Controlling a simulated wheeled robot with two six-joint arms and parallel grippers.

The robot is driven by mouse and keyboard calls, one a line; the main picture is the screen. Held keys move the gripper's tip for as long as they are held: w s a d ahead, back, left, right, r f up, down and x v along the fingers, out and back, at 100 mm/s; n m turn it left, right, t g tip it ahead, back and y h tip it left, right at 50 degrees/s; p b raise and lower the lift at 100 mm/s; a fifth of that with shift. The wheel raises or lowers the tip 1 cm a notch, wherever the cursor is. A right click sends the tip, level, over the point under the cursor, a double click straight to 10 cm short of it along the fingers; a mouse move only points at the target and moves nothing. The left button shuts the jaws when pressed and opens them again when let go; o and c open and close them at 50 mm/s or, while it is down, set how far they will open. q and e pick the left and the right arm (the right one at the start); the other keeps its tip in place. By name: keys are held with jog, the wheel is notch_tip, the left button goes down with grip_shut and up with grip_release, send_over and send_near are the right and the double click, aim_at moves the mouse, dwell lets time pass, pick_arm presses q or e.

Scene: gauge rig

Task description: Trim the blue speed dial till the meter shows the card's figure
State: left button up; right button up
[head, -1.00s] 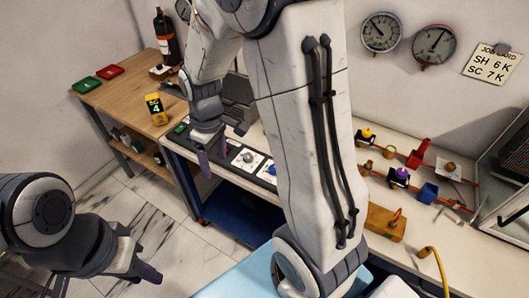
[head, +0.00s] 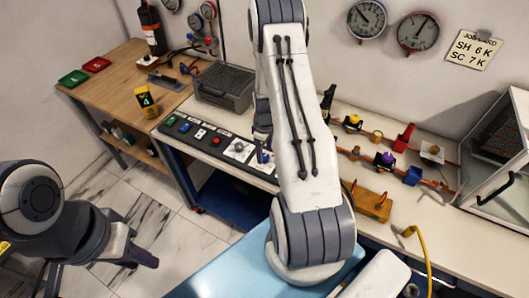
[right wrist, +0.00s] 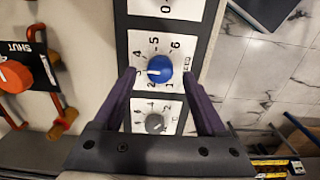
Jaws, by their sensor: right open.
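The blue dial (right wrist: 159,68) sits on a white plate with a printed number scale; its pale mark points left, toward the low-middle figures. My right gripper (right wrist: 159,74) is open, one finger on each side of the dial; contact is unclear. The job card (head: 474,48) on the wall reads SH 6 K and SC 7 K. A yellow meter (head: 146,100) shows a figure like 4. My left gripper (head: 142,258) hangs low at left, its opening unclear.
Another white-plated grey knob (right wrist: 155,123) is close by the blue dial. Two round wall gauges (head: 367,20) (head: 418,31) hang behind. A dark mesh box (head: 224,88) sits behind the panel (head: 200,138).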

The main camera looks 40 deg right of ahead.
jog(key=shift+f, duration=1.1)
grip_shut()
jog(key=shift+m, duration=0.3)
